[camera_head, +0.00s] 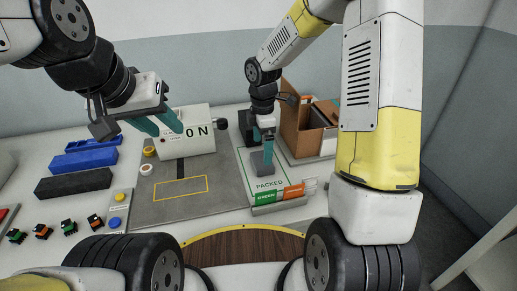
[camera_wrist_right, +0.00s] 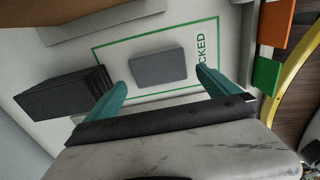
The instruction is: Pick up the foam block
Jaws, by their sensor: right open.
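A grey foam block (camera_wrist_right: 158,67) lies flat inside the green outline of the packed area in the right wrist view. In the head view the grey block (camera_head: 259,162) is partly hidden behind my right gripper (camera_head: 269,150). The right gripper's teal fingers (camera_wrist_right: 161,79) are apart, with the block lying between and beyond their tips in the wrist view. I cannot tell the exact height of the tips above it. My left gripper (camera_head: 167,131) is open and empty, in front of the white box at the left.
A dark ribbed stack (camera_wrist_right: 65,105) stands close beside the grey block. An open cardboard box (camera_head: 296,130) is behind to the right. Green and orange labels (camera_head: 278,194) edge the packed area. Blue bins (camera_head: 85,160) and small connectors (camera_head: 69,227) are at left.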

